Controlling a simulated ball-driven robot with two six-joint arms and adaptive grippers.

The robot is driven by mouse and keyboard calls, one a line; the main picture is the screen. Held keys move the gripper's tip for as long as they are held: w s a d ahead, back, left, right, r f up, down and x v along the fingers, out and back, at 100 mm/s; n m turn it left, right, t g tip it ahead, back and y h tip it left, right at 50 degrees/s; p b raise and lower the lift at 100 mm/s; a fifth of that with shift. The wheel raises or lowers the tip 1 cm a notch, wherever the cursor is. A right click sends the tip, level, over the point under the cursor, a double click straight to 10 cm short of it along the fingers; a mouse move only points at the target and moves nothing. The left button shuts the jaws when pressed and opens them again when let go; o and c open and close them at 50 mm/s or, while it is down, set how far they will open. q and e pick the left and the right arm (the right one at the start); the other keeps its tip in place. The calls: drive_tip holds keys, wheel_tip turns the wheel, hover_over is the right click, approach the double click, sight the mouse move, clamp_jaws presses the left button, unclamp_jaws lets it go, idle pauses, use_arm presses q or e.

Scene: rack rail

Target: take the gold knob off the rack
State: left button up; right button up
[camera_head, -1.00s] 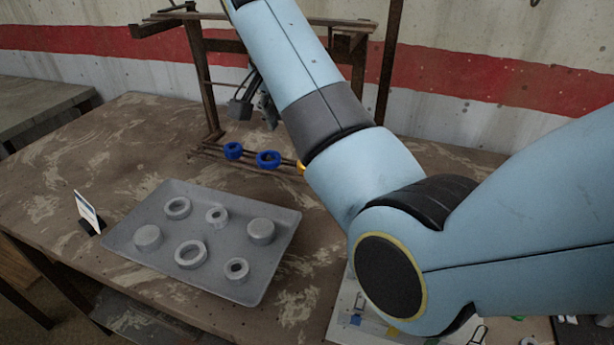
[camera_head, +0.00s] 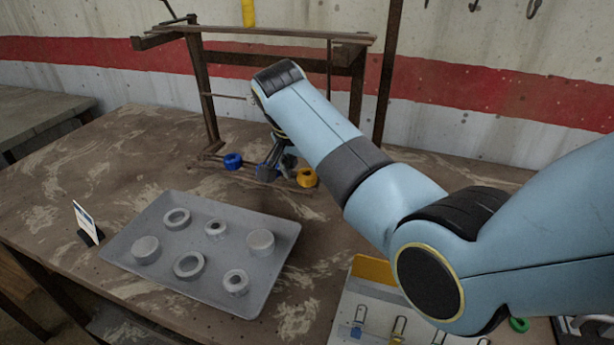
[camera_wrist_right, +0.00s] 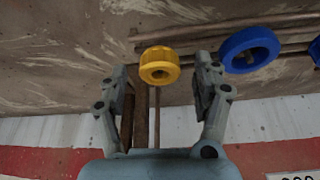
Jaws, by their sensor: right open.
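The gold knob (camera_head: 307,178) sits at the right end of the low rack rail (camera_head: 240,174), to the right of two blue knobs. In the right wrist view the gold knob (camera_wrist_right: 159,66) appears between the fingertips of my open right gripper (camera_wrist_right: 160,78), with gaps on both sides. In the head view my right gripper (camera_head: 274,158) hangs over the low rail, left of the gold knob, in front of the middle blue knob (camera_head: 266,172). I cannot tell its exact distance from the gold knob. My left gripper is not in view.
The left blue knob (camera_head: 233,161) is on the same rail. The rack frame (camera_head: 205,85) stands around my right arm's wrist. A grey tray (camera_head: 205,257) with several grey rings and discs lies in front. A small card (camera_head: 87,222) stands left of it.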

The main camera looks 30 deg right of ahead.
drive_tip(key=c, duration=1.2)
